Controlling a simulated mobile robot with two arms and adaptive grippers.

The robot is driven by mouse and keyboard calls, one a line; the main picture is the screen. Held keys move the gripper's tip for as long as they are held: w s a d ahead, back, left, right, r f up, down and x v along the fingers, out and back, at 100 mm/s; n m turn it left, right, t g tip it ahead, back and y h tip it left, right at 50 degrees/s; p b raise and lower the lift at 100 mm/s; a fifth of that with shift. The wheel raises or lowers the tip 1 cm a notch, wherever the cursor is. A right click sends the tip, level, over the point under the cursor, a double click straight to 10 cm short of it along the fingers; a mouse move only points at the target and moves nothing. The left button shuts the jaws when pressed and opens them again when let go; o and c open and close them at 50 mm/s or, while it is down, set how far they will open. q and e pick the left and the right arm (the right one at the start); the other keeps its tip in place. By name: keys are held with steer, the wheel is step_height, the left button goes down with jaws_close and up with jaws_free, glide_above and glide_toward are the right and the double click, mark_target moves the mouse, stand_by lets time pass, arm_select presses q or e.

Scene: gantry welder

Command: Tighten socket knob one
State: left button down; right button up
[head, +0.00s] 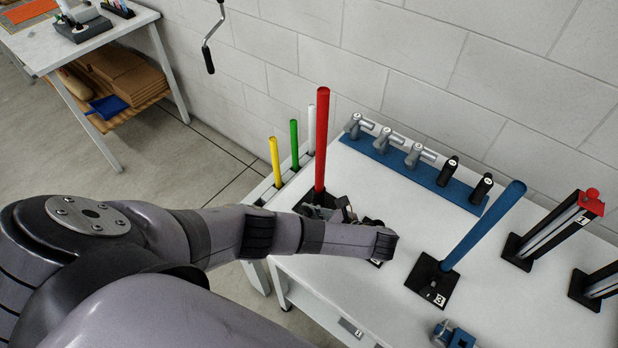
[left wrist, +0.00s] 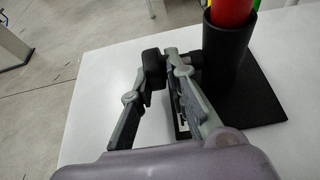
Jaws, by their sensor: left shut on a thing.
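A red tube (head: 322,140) stands upright in a black socket at the table's back left corner. In the left wrist view the socket (left wrist: 226,62) is a black cylinder on a flat black base plate (left wrist: 265,100), with the lower part of the red tube in it. A dark socket knob (left wrist: 154,68) sticks out from the socket's side. My left gripper (head: 343,210) reaches in low beside the socket. Its grey fingers (left wrist: 165,66) are shut on the knob in the left wrist view. The fingers partly hide the knob and its shaft. My right gripper is not in view.
A blue tube (head: 486,226) leans in a black base to the right. A blue rack (head: 440,187) with several metal and black pieces lies along the wall. Green (head: 294,145), yellow (head: 275,163) and white (head: 311,130) tubes stand behind the corner. The white tabletop (head: 365,180) is clear between.

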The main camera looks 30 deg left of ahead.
arm_select(q)
steer(key=shift+f, duration=0.1)
steer(key=c, duration=1.6)
jaws_free()
steer(key=shift+o, duration=0.2)
